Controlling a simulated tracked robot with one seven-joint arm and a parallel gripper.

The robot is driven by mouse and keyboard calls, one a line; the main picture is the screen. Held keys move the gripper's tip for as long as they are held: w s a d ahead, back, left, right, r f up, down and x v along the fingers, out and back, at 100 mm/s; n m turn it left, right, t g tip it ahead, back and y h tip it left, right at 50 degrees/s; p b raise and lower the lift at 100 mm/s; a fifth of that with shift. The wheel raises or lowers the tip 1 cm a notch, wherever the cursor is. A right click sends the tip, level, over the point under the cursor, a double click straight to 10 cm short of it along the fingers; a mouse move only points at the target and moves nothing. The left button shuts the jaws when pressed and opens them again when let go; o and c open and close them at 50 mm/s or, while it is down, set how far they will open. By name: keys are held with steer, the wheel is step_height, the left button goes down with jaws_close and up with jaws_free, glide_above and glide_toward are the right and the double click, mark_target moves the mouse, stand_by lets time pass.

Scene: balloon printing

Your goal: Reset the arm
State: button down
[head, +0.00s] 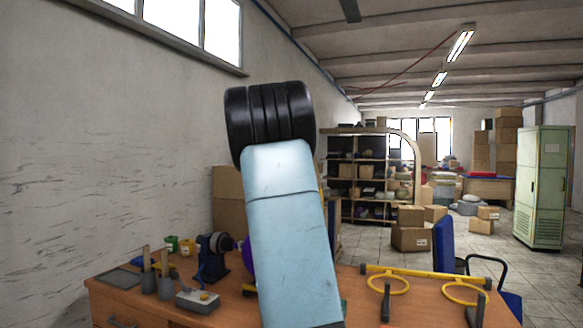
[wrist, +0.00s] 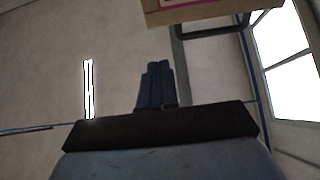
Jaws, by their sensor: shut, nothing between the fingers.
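My gripper (wrist: 159,68) shows in the wrist view with its dark blue fingers together and nothing between them. It points toward a pale, plain surface with no object at its tips. In the head view, my arm rises in front of the table (head: 345,290), a pale blue link topped by a black ribbed joint. My gripper cannot be made out there. My arm covers part of a purple balloon (head: 247,256) beside a dark machine (head: 211,259).
A grey control box (head: 197,301), grey holders (head: 157,283) and green and yellow cups (head: 180,246) stand at the table's left. A yellow ring stand (head: 425,273) is at its right. In the wrist view, a box (wrist: 200,10) is at the top edge and a window (wrist: 290,60) at right.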

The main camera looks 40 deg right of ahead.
steer(key=shift+s+a+f, duration=0.2)
steer(key=shift+a+f, duration=0.1)
steer(key=shift+a, duration=0.05)
steer(key=s+a+f+n+y, duration=0.3)
steer(key=a+y, duration=0.4)
steer(key=a, duration=0.1)
steer(key=s+a+f+n+y, duration=0.2)
steer(key=a+f+y, duration=0.1)
steer(key=a+y, duration=0.4)
steer(key=s+a+f+n+y, duration=0.3)
steer(key=a+y, duration=0.3)
steer(key=a, duration=0.3)
steer(key=s+a+f+n+g, duration=0.1)
steer(key=s+a+f, duration=0.3)
steer(key=s, duration=0.4)
steer(key=s+a+f+n+g+y, duration=0.1)
steer(key=s+a+f+g, duration=0.3)
steer(key=s, duration=0.4)
steer(key=s+a+f+n+g+y, duration=0.1)
steer(key=s+a+f, duration=0.3)
steer(key=s, duration=0.5)
steer(key=shift+n+g, duration=0.3)
steer(key=shift+g, duration=0.6)
